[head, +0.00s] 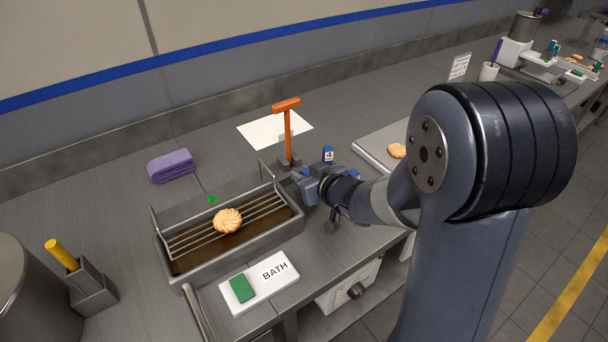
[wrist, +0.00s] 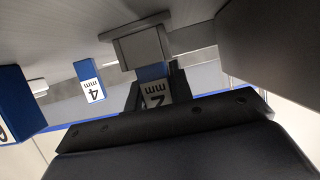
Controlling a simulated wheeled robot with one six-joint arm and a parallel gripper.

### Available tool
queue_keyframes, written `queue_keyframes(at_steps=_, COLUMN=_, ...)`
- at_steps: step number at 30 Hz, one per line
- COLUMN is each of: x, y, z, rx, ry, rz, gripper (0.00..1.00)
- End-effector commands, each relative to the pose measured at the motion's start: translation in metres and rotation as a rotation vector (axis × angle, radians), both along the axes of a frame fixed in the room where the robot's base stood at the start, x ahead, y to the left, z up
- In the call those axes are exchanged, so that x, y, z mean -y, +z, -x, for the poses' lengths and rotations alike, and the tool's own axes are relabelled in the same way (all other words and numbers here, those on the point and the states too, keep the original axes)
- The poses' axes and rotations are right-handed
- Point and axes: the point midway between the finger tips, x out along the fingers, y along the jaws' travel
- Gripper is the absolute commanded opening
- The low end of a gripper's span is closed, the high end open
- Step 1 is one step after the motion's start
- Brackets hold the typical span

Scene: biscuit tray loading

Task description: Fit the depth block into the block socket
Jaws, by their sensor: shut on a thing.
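The depth block (wrist: 156,92), blue with a white label reading "2 mm" upside down, is between my gripper's dark fingers in the wrist view. My gripper (wrist: 154,88) is shut on it. The block's blue end meets a grey, square-sided piece (wrist: 140,47) that looks like the block socket. I cannot tell how far the block is inside it. In the head view my gripper (head: 289,184) is at the right end of the bath tray, close to the base of the orange T-handle (head: 287,130). The held block is not clear there.
A blue "4 mm" block (wrist: 90,82) stands nearby, also in the head view (head: 328,154). Another blue block (wrist: 15,103) is at the wrist view's left edge. The bath tray (head: 180,281) has a wire rack with a biscuit (head: 228,220). A purple cloth (head: 171,166) lies behind.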

Motion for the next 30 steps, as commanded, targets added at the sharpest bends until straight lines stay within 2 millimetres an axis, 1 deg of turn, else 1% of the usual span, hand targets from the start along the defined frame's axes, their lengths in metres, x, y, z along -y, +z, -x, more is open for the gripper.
queue_keyframes(at_steps=3, x=0.0, y=-0.005, z=0.0, rx=0.0, ry=0.0, rz=0.0, gripper=0.0)
queue_keyframes(at_steps=4, x=0.0, y=-0.004, z=0.0, rx=0.0, ry=0.0, rz=0.0, gripper=0.23)
queue_keyframes(at_steps=11, x=0.0, y=-0.003, z=0.0, rx=0.0, ry=0.0, rz=0.0, gripper=0.42)
queue_keyframes(at_steps=12, x=0.0, y=-0.003, z=0.0, rx=0.0, ry=0.0, rz=0.0, gripper=0.43)
queue_keyframes(at_steps=18, x=0.0, y=-0.003, z=0.0, rx=0.0, ry=0.0, rz=0.0, gripper=0.43)
queue_keyframes(at_steps=22, x=0.001, y=0.003, z=0.001, rx=0.0, ry=0.0, rz=0.0, gripper=0.43)
queue_keyframes(at_steps=26, x=0.011, y=0.01, z=0.015, rx=0.001, ry=-0.003, rz=0.0, gripper=0.43)
queue_keyframes(at_steps=30, x=0.026, y=0.022, z=0.036, rx=0.002, ry=-0.004, rz=-0.001, gripper=0.43)
